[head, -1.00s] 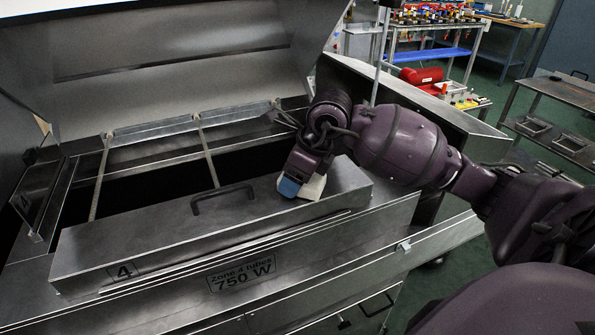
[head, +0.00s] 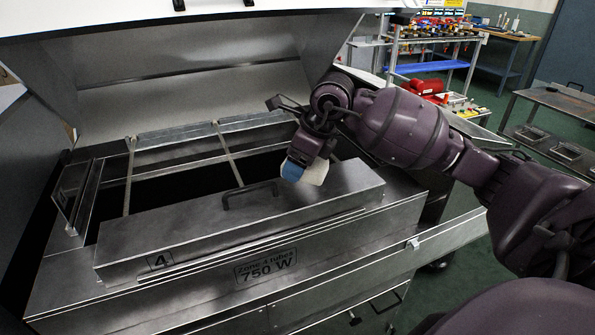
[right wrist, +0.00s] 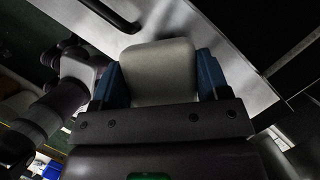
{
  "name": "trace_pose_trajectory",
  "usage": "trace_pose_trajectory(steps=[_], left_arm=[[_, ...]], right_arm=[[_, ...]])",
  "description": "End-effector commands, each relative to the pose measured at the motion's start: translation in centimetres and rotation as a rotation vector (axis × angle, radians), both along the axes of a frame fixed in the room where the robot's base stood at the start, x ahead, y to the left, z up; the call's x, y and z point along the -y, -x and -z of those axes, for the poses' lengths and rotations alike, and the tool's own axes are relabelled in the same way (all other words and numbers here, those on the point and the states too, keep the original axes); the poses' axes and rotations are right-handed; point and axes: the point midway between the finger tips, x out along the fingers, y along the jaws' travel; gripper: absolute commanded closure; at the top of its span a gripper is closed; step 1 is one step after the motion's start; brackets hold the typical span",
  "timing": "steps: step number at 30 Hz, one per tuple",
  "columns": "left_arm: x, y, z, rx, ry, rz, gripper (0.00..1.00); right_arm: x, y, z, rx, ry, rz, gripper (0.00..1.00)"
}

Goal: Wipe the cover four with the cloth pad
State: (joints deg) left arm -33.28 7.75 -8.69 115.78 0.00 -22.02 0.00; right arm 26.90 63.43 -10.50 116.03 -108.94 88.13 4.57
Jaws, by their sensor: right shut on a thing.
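Cover four (head: 190,226) is a long grey metal cover with a dark bar handle (head: 250,195) and a "4" label at its left front. It lies along the front of the open dryer. My right gripper (head: 303,171) is over the cover's right part, right of the handle, its blue fingers shut on the cloth pad (head: 317,173), a pale cream block. In the right wrist view the pad (right wrist: 160,72) sits between both fingers, with the cover's metal top (right wrist: 225,50) behind it. I cannot tell whether the pad touches the cover. My left gripper is not in view.
The dryer's raised lid (head: 200,80) stands behind a dark opening crossed by thin metal bars (head: 229,155). A "Zone 4 tubes 750 W" label (head: 266,267) is on the front. Shelves (head: 430,68) and a metal bench (head: 560,105) stand at the right.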

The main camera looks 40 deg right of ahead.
Motion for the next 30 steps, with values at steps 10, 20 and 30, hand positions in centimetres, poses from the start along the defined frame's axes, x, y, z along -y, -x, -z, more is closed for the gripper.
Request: trace_pose_trajectory(steps=[10, 20, 30], left_arm=[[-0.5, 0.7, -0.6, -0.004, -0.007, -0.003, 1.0], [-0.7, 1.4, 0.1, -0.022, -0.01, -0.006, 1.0], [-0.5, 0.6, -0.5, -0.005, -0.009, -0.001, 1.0]], right_arm=[[1.0, -0.1, -3.0, 0.002, 0.001, 0.002, 0.53], [1.0, -0.1, -3.0, -0.001, 0.0, 0.001, 0.53], [1.0, -0.1, -3.0, 0.0, 0.0, 0.0, 0.53]])
